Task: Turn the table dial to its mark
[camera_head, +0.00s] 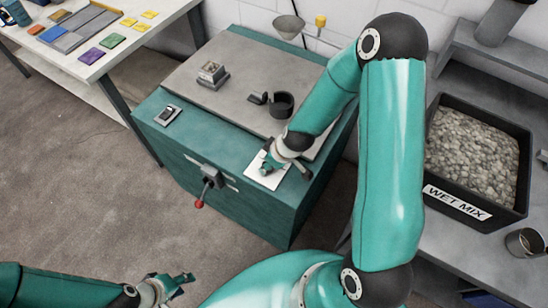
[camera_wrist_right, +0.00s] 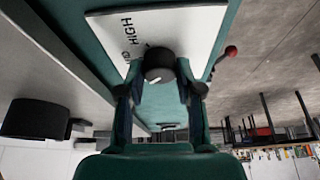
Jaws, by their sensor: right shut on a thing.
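The dial (camera_wrist_right: 160,62) is a dark round knob with a small white line on its face, on a white plate (camera_wrist_right: 180,25) lettered "HIGH" and what looks like "MID". In the head view the plate (camera_head: 258,179) lies on the front edge of the teal table (camera_head: 245,205), and my right gripper hides the dial. My right gripper (camera_wrist_right: 159,76) is shut on the dial, one finger on each side. It also shows over the plate in the head view (camera_head: 270,160). I cannot tell which label the line points at. My left gripper (camera_head: 180,288) is open and empty, low over the floor.
A red-tipped lever (camera_head: 199,203) sticks out from the table's front. A small switch (camera_head: 167,115), a metal block (camera_head: 212,75) and a dark cup-like ring (camera_head: 281,104) are on top. A "WET MIX" bin of gravel (camera_head: 455,203) stands at right. Open floor lies at left.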

